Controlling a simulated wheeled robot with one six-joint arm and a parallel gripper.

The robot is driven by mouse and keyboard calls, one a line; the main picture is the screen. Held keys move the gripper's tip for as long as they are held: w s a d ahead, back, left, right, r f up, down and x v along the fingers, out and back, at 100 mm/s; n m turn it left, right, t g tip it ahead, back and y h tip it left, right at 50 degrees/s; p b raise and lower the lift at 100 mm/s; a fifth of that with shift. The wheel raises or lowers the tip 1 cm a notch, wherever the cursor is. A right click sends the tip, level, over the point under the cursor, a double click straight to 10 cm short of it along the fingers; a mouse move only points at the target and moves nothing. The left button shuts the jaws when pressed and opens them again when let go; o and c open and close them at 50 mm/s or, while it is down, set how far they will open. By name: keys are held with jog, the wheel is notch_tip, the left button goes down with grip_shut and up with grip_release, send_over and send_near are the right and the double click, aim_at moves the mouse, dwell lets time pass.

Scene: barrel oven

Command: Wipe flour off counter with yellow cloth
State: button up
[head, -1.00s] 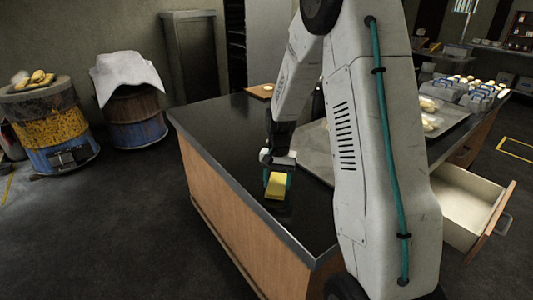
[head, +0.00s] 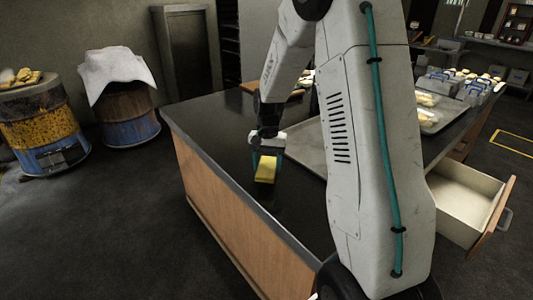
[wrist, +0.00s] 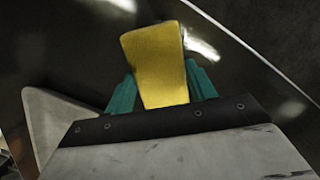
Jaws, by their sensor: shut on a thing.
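The yellow cloth (head: 266,169) is a folded block held between the teal fingers of my gripper (head: 267,158). My gripper is shut on it, over the left part of the dark counter (head: 210,130). In the wrist view the cloth (wrist: 155,62) stands out between the teal fingers of the gripper (wrist: 160,88), with the dark glossy counter (wrist: 60,60) behind it. I cannot tell whether the cloth touches the counter. Pale streaks show on the counter in the wrist view; I cannot tell if they are flour or reflections.
A metal tray (head: 308,140) lies on the counter behind my arm. A drawer (head: 468,200) stands open at the right side. Blue-handled containers (head: 470,85) stand at the far right. Two barrels, one cloth-covered (head: 128,118), stand left on open floor.

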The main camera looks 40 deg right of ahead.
jog(key=shift+r, duration=2.1)
